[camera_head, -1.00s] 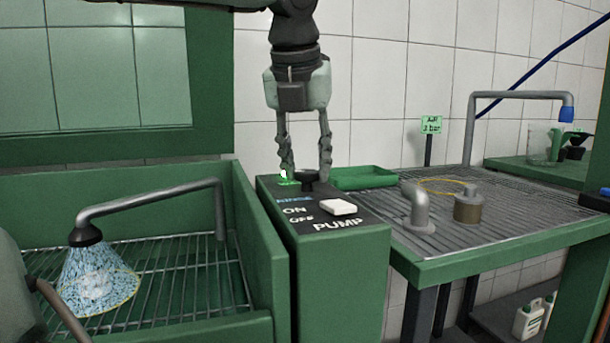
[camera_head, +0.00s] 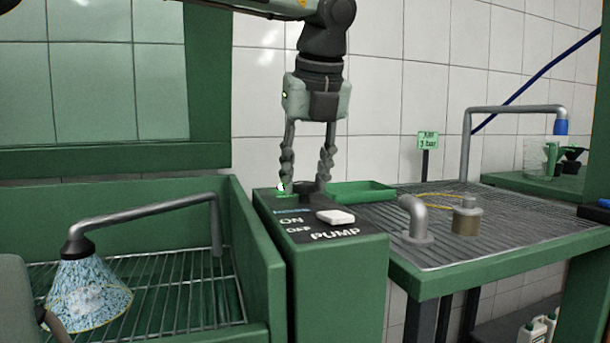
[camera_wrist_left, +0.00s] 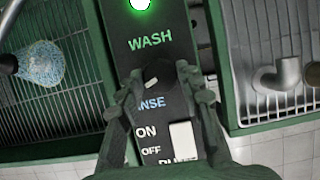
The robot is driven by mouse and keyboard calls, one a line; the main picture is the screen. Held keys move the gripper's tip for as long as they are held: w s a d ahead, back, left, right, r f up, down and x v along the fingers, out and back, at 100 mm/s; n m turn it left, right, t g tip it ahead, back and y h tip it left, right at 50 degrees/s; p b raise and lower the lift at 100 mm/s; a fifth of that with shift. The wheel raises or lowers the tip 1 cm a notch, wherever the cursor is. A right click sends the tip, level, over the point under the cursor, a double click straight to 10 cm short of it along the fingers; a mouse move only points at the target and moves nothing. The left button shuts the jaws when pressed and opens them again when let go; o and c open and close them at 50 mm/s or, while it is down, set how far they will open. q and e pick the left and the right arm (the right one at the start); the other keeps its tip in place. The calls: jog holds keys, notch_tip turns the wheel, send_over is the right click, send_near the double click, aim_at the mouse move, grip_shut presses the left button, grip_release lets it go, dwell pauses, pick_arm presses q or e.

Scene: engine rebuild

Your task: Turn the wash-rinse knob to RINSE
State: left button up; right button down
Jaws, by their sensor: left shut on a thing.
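The wash-rinse knob (camera_head: 308,188) is a small black knob on top of the green control box (camera_head: 340,262). In the left wrist view the knob (camera_wrist_left: 156,75) sits between the WASH label (camera_wrist_left: 150,40) and the partly hidden RINSE label (camera_wrist_left: 151,104), with a short white mark on it. My left gripper (camera_head: 306,186) points straight down and is shut on the knob, one finger on each side; its fingers also show in the left wrist view (camera_wrist_left: 158,82). A green lamp (camera_wrist_left: 140,4) is lit beyond WASH. My right gripper is not in view.
A white pump switch (camera_head: 335,216) stands close beside the knob. At left, a nozzle (camera_head: 76,243) sprays into the green wash basin (camera_head: 245,245). At right, a grated bench (camera_head: 440,272) holds a green tray (camera_head: 362,191), a bent pipe (camera_head: 415,218) and a metal cylinder (camera_head: 467,218).

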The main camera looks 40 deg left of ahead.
pick_arm(q)
jog(key=o, duration=1.1)
jog(key=shift+o, duration=0.2)
jog(key=v, duration=1.2)
jog(key=shift+d, duration=0.1)
